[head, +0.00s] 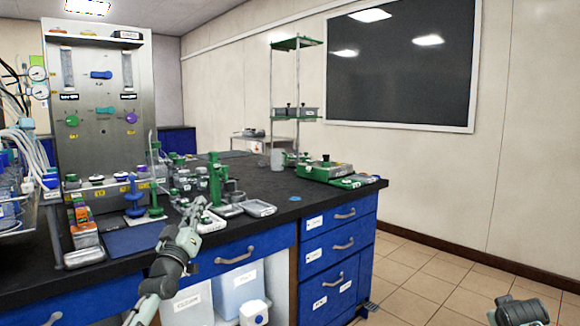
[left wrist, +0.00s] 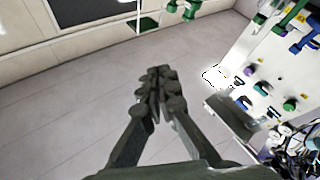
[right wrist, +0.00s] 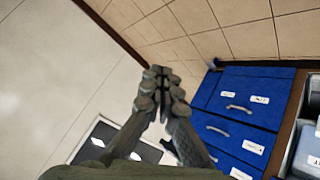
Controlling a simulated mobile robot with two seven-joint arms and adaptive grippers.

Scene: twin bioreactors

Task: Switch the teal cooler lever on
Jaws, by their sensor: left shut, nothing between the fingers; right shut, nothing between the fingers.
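The teal lever (head: 105,110) is on the upright metal panel (head: 88,145) at the left of the head view, between a green knob (head: 72,120) and a purple knob (head: 131,118). Its handle looks roughly level. A blue lever (head: 101,75) sits above it. My left gripper (head: 198,203) is shut and empty over the front of the bench, right of the panel and well apart from the lever. It also shows shut in the left wrist view (left wrist: 158,77). My right gripper (right wrist: 162,78) is shut and empty, facing the floor and wall away from the panel.
The black bench (head: 265,190) carries a green stand (head: 216,180), a grey tray (head: 259,208) and a blue mat (head: 132,238) before the panel. Tubes and racks crowd the panel's left side. Blue drawers (head: 338,243) are below. The tiled floor (head: 430,275) at right is clear.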

